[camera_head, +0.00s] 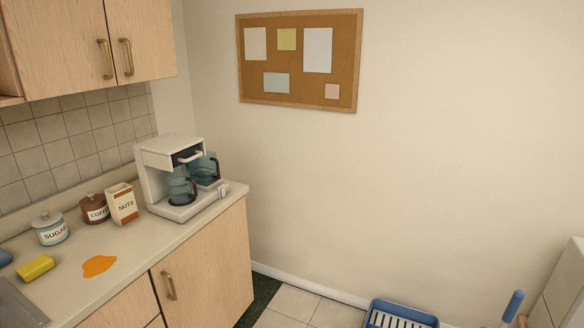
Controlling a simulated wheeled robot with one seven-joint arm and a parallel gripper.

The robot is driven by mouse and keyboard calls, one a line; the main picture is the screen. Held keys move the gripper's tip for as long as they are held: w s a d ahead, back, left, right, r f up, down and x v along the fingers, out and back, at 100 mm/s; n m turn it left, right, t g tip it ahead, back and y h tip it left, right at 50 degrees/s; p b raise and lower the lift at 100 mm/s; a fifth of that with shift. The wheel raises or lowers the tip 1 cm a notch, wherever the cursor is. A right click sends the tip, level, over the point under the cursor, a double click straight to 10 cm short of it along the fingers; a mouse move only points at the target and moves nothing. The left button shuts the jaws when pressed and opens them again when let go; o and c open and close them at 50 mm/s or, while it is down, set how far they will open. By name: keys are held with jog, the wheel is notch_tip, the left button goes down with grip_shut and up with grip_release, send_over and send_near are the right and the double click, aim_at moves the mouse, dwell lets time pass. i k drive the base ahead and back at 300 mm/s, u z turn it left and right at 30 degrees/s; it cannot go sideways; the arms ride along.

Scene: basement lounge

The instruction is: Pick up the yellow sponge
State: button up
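The yellow sponge (36,268) lies on the beige counter (135,248) at the lower left, near the edge of a grey metal sink. It looks like a small block lying flat, and nothing covers it. My gripper is not in view.
Left of the sponge is a partly cut-off blue item (5,258). An orange spill (98,265) lies to its right. Behind stand a sugar jar (50,228), coffee jar (94,208), nuts box (122,204) and coffee maker (180,178). A blue slatted tray (400,314) is on the floor.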

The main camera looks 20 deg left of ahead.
aim_at(29, 272)
jog(key=u, duration=0.95)
jog(key=i, duration=0.9)
jog(key=u, duration=1.85)
jog(key=i, duration=1.4)
jog(key=u, duration=0.35)
